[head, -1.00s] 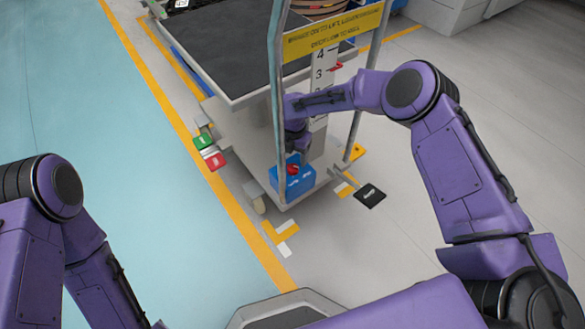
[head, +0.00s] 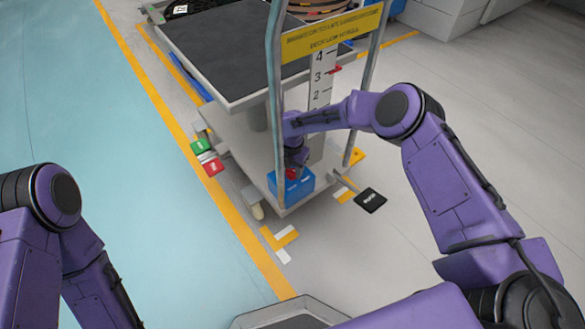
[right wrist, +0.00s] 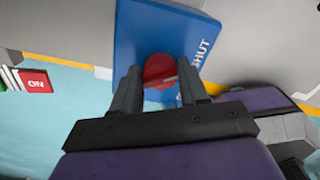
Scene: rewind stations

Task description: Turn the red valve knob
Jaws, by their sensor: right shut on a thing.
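The red valve knob (right wrist: 158,70) sits on the face of a blue box (right wrist: 195,25) in the right wrist view. White lettering reading "SHUT" is on the box face beside it. My right gripper (right wrist: 160,76) is shut on the knob, one finger on each side of it. In the head view the blue box (head: 303,187) is low on the cart's base, and a little of the red knob (head: 291,174) shows under my right gripper (head: 294,165). My left arm is at the left of the head view, and its gripper is out of the picture.
The cart has a dark-topped platform (head: 215,45), upright posts, a yellow sign (head: 330,32) and a numbered scale (head: 320,80) with a red pointer. Green (head: 200,145) and red pedals (head: 213,167) stick out at left; a black pedal (head: 370,200) at right. Floor in front is clear.

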